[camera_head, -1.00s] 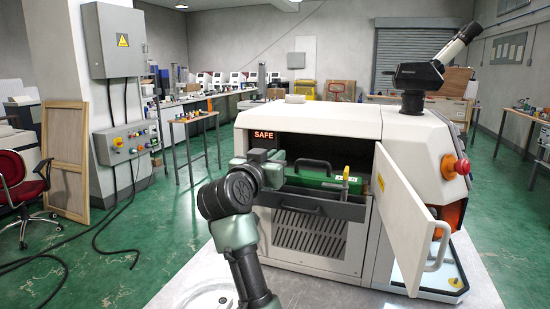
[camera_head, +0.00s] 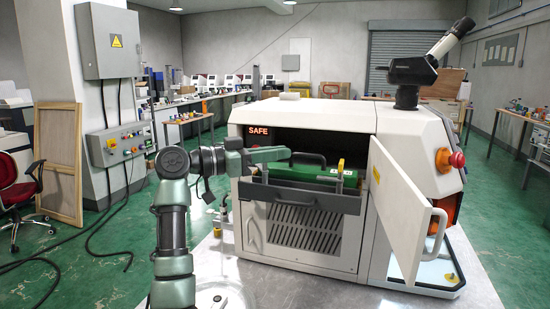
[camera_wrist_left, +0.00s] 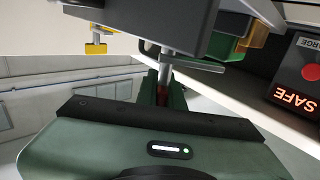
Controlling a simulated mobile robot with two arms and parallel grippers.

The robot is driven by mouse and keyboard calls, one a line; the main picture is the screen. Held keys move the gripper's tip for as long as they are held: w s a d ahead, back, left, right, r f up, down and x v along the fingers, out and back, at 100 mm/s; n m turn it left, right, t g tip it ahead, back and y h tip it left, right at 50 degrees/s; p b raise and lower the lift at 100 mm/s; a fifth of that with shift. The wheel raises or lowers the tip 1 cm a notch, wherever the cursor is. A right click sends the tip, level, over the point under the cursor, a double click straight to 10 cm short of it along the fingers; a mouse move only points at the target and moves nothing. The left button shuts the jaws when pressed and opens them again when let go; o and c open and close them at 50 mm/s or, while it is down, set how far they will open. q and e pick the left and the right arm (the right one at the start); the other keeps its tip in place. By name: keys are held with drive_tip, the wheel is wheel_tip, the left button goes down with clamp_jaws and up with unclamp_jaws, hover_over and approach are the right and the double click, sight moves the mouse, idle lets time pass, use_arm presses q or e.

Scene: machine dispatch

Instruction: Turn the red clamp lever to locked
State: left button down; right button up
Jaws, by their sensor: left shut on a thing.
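The red clamp lever (camera_wrist_left: 163,88) shows in the left wrist view as a small red piece between my left gripper's fingers (camera_wrist_left: 163,94), below a metal post with a crossbar. My left gripper (camera_head: 268,155) is shut on it, in front of the machine's open bay in the head view. There the arm and gripper hide the lever, so its angle cannot be told. A dark drawer (camera_head: 305,198) with a front handle holds a green unit (camera_head: 312,174). My right gripper is not in view.
The machine's white door (camera_head: 402,215) stands open on the right. Green floor (camera_head: 90,265) is free at left, with cables.

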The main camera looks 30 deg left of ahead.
use_arm(q)
drive_tip(key=shift+s+m+g+h, duration=0.1)
drive_tip(key=shift+m+g+h, duration=0.8)
drive_tip(key=shift+h, duration=0.2)
drive_tip(key=shift+s+d+r+m+g+h, duration=0.1)
drive_tip(key=shift+d+m+g+h, duration=0.05)
drive_tip(key=shift+m+g+h, duration=0.35)
drive_tip(key=shift+s+d+m+g+h, duration=0.1)
drive_tip(key=shift+m+g+h, duration=0.3)
drive_tip(key=shift+g, duration=0.2)
drive_tip(key=m+g, duration=0.1)
drive_tip(key=m+g+h+p, duration=0.1)
drive_tip(key=m+g+h, duration=0.1)
drive_tip(key=g, duration=0.1)
drive_tip(key=shift+s+d+r+p, duration=0.1)
drive_tip(key=shift+s+d+p, duration=0.1)
drive_tip(key=shift+s+p, duration=0.1)
drive_tip(key=shift+s+d+m+g+h+p, duration=0.15)
drive_tip(key=shift+m+g+h+p, duration=0.35)
drive_tip(key=shift+m+g, duration=0.5)
drive_tip(key=shift+s+g, duration=0.1)
drive_tip(key=shift+g, duration=0.3)
drive_tip(key=shift+f, duration=0.2)
drive_tip(key=c, duration=1.5)
unclamp_jaws()
drive_tip(key=shift+c, duration=0.2)
